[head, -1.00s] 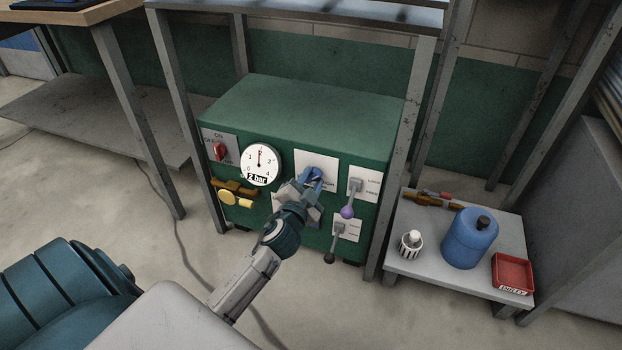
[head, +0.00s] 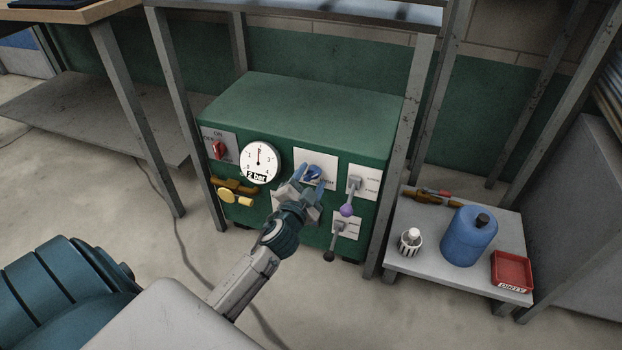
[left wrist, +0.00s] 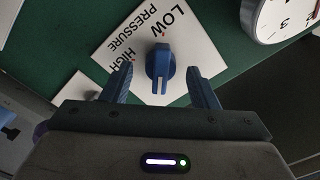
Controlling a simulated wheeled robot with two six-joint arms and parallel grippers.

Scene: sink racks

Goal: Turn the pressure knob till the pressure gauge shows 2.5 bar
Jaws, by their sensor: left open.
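The blue pressure knob (head: 313,173) sits on a white plate on the front of the green cabinet (head: 300,112). In the left wrist view the knob (left wrist: 160,66) stands in front of my open left gripper (left wrist: 160,88), roughly centred between the two blue fingers and not gripped. Its plate reads LOW, PRESSURE and HIGH. In the head view my left gripper (head: 310,188) is just in front of the knob and partly covers the plate. The round white pressure gauge (head: 260,162) is left of the knob; its label reads 2 bar and its needle points about straight up. My right gripper is not in view.
A red switch (head: 218,149) and a brass valve (head: 236,189) are at the panel's left. Levers with a purple ball (head: 346,210) and a black ball (head: 329,256) are right of the gripper. A low table (head: 400,258) with a blue canister (head: 469,238) stands at the right.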

